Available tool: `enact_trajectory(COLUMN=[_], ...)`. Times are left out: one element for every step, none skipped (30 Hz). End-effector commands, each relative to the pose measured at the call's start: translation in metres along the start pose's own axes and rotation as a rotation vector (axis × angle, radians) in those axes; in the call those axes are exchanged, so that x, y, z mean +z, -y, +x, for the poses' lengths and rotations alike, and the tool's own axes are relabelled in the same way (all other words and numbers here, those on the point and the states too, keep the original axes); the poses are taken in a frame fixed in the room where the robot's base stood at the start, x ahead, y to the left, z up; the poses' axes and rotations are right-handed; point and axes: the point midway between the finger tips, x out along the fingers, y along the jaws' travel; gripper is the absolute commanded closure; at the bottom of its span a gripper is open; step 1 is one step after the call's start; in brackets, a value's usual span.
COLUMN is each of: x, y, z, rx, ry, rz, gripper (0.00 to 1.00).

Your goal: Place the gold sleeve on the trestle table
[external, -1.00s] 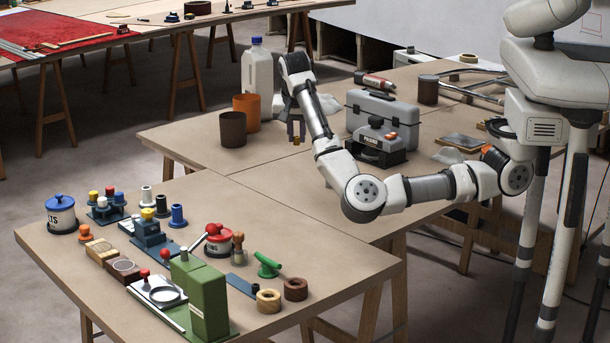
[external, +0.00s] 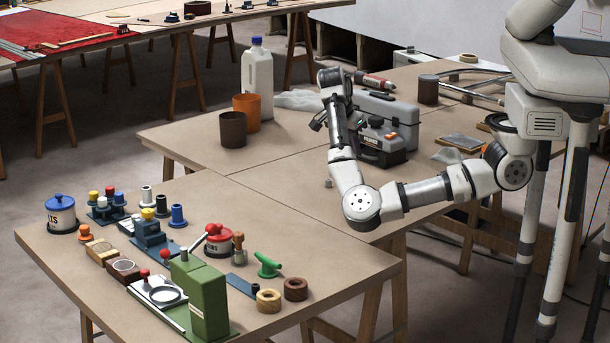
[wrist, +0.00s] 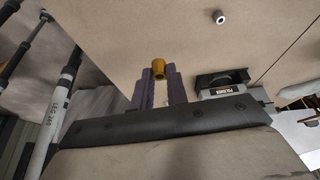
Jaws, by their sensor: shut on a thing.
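My gripper (wrist: 158,82) is shut on the gold sleeve (wrist: 158,68), a small gold-brown ring at its fingertips in the wrist view. The brown trestle table top (wrist: 125,35) is beyond the sleeve; the gap between them is hard to judge. In the external view my wrist is over the rear tan table (external: 285,165), left of the grey cases. There my fingers are hard to make out and I cannot see the sleeve. Another trestle table (external: 150,25) with a red cloth stands at the far left.
A small grey ring (external: 328,183) lies on the rear table; it also shows in the wrist view (wrist: 219,17). A grey toolbox (external: 385,110), orange cup (external: 247,111), brown cup (external: 233,130) and white jug (external: 257,75) stand nearby. The front table (external: 110,275) holds several tools.

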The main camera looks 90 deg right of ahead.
Motion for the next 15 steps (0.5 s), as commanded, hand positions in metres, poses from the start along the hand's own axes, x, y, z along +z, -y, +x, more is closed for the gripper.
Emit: enact_trajectory(x=[0.006, 0.009, 0.013, 0.017, 0.02, 0.023, 0.026, 0.028, 0.031, 0.033, 0.034, 0.036, 0.036, 0.037, 0.038], y=[-0.001, -0.001, -0.001, 0.0, -0.001, -0.001, -0.001, -0.001, 0.0, 0.0, 0.0, 0.0, 0.0, 0.0, 0.0], z=[0.012, 0.02, 0.03, 0.037, 0.044, 0.053, 0.059, 0.065, 0.072, 0.076, 0.08, 0.083, 0.086, 0.087, 0.089], rx=[0.001, 0.002, 0.002, 0.001, 0.002, 0.0, 0.001, 0.001, -0.001, 0.0, 0.0, -0.001, -0.002, -0.002, -0.002], ry=[-0.001, -0.001, -0.001, -0.001, -0.001, -0.001, 0.0, -0.001, 0.0, 0.0, 0.0, 0.0, 0.0, 0.0, 0.001], rz=[-0.005, -0.003, -0.004, -0.006, -0.004, -0.003, -0.005, -0.004, -0.003, -0.003, -0.003, -0.004, -0.003, -0.003, -0.002], gripper=[1.0, 1.0, 1.0, 1.0, 1.0, 1.0, 1.0, 1.0, 1.0, 1.0, 1.0, 1.0, 1.0, 1.0, 1.0])
